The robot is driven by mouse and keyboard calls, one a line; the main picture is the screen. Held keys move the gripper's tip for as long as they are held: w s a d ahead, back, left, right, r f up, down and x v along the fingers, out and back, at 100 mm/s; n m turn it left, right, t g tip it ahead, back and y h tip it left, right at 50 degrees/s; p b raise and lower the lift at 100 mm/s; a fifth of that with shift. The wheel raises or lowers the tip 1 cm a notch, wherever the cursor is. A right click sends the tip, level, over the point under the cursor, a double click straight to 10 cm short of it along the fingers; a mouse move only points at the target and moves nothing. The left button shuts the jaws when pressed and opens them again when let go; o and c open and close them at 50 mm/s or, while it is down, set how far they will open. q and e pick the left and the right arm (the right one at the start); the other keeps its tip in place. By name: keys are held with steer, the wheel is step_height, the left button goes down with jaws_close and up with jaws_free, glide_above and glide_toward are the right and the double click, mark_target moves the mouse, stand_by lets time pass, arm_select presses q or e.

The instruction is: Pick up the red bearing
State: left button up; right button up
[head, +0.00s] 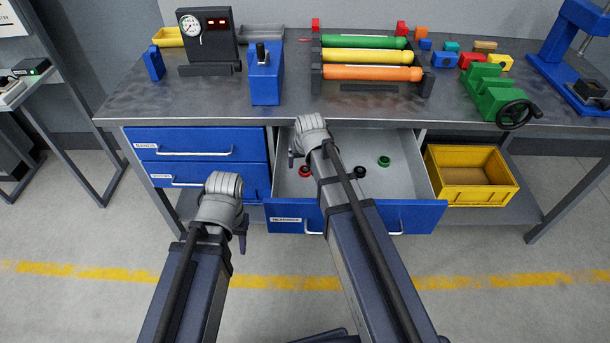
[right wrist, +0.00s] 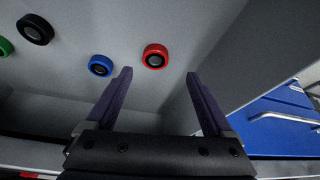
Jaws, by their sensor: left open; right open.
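The red bearing (head: 304,171) lies on the floor of the open drawer (head: 410,180), toward its left side. In the right wrist view the red bearing (right wrist: 155,56) shows just beyond the fingertips, about midway between them. My right gripper (right wrist: 158,76) is open and empty, with nothing between its fingers. In the head view my right gripper (head: 294,160) hangs over the drawer, close to the red bearing. My left gripper (head: 243,238) is open and empty, in front of the drawer.
A blue bearing (right wrist: 100,66) lies beside the red one; my right arm hides it in the head view. A black bearing (head: 360,172) and a green bearing (head: 384,161) lie farther right. The drawer walls enclose them. A yellow bin (head: 470,196) stands right of the drawer.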

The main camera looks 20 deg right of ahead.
mark_target(305, 171)
steer(key=b+x, duration=0.4)
steer(key=shift+s+d+f+b, duration=0.25)
steer(key=shift+d+f+b, duration=0.1)
steer(key=shift+f, duration=0.15)
steer(key=shift+w+f, duration=0.15)
steer(key=shift+f, duration=0.1)
steer(key=shift+r, duration=0.1)
jaws_close()
